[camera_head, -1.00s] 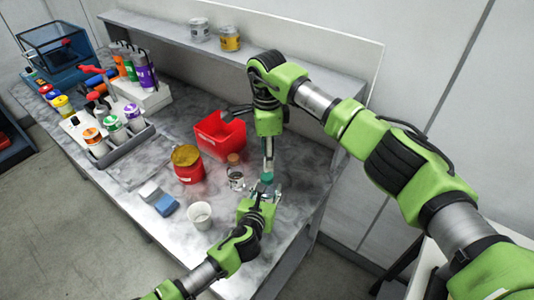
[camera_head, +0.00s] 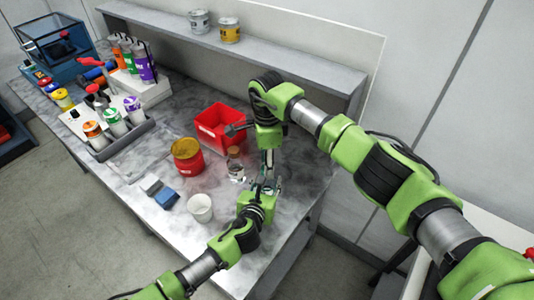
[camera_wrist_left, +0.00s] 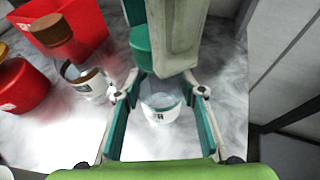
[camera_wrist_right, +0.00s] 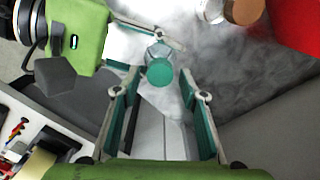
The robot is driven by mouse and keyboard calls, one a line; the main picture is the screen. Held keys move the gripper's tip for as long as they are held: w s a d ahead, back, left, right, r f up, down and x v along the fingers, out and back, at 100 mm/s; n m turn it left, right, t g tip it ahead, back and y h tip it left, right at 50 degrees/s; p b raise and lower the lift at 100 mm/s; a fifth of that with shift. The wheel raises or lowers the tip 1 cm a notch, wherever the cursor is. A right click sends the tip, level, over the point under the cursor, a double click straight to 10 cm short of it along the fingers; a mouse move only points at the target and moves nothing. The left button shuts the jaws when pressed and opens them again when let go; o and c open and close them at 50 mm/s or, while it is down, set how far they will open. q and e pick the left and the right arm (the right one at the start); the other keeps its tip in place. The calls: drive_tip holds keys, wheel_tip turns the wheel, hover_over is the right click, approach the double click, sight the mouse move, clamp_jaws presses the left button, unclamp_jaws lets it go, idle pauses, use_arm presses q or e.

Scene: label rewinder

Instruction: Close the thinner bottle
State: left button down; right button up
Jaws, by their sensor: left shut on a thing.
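The thinner bottle, small and clear with a white label (camera_wrist_left: 160,108), stands between the fingers of my left gripper (camera_wrist_left: 160,88), which is shut on it. A round teal cap (camera_wrist_right: 160,72) is at the top of the bottle in the right wrist view. It also shows in the left wrist view (camera_wrist_left: 140,50). I cannot tell how tightly it sits. My right gripper (camera_wrist_right: 160,80) is above, pointing down, its open fingers on either side of the cap with gaps. In the head view my left gripper (camera_head: 260,190) and right gripper (camera_head: 268,172) meet and hide most of the bottle.
A cork-topped glass bottle (camera_head: 235,168) stands close by on the left. A red bin (camera_head: 218,128), a red jar (camera_head: 187,158), a white cup (camera_head: 200,208) and a blue block (camera_head: 166,198) are on the bench. Its right edge is near.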

drive_tip(key=shift+f, duration=0.55)
clamp_jaws()
